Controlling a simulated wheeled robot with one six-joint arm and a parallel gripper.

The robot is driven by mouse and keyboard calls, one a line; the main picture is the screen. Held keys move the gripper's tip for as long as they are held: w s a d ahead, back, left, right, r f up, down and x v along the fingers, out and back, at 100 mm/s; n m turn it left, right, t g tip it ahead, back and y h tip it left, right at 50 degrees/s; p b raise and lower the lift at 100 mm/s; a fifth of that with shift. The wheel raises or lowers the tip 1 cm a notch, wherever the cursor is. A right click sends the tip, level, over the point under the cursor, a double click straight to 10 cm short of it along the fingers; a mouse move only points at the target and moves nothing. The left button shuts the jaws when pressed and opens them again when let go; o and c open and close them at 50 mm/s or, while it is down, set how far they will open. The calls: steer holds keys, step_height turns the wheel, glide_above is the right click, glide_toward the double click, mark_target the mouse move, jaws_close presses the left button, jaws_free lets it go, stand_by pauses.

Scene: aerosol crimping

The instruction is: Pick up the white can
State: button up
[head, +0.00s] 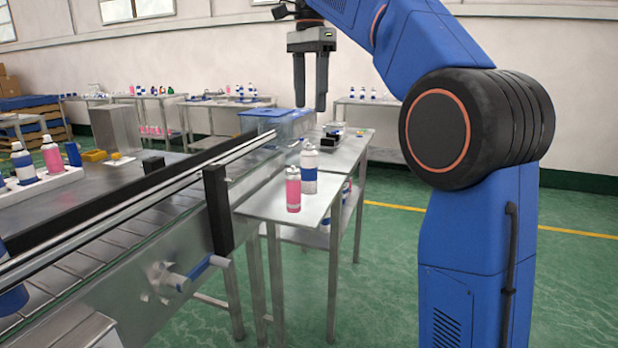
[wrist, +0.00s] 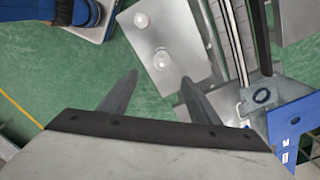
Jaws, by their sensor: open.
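The white can (head: 309,170), with a blue band, stands upright on a small steel side table (head: 255,203) beside the conveyor. A pink can (head: 293,192) stands just in front of it, slightly left. My gripper (head: 310,106) is open and empty, pointing down, high above the cans in the head view. In the wrist view, my gripper (wrist: 158,79) shows two spread fingers. Two pale can tops show there; the nearer to the fingers appears to be the white can (wrist: 161,60). Their side colours are hidden from above.
The conveyor (head: 130,225) with its rail and black post (head: 217,208) runs along the table's left. A blue-topped clear box (head: 279,122) and a dark device (head: 335,135) stand behind the cans. Green floor is open to the right of the table.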

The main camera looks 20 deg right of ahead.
glide_above(309, 162)
steer(key=w, duration=0.2)
steer(key=f, duration=1)
steer(key=shift+s+d+f, duration=0.2)
steer(key=shift+d+f, duration=0.1)
steer(key=shift+d, duration=0.1)
steer(key=shift+w+f, duration=0.15)
steer(key=shift+f, duration=1.35)
steer(key=shift+w+f, duration=0.15)
steer(key=shift+f, duration=1.35)
steer(key=shift+c, duration=0.5)
steer(key=c, duration=1)
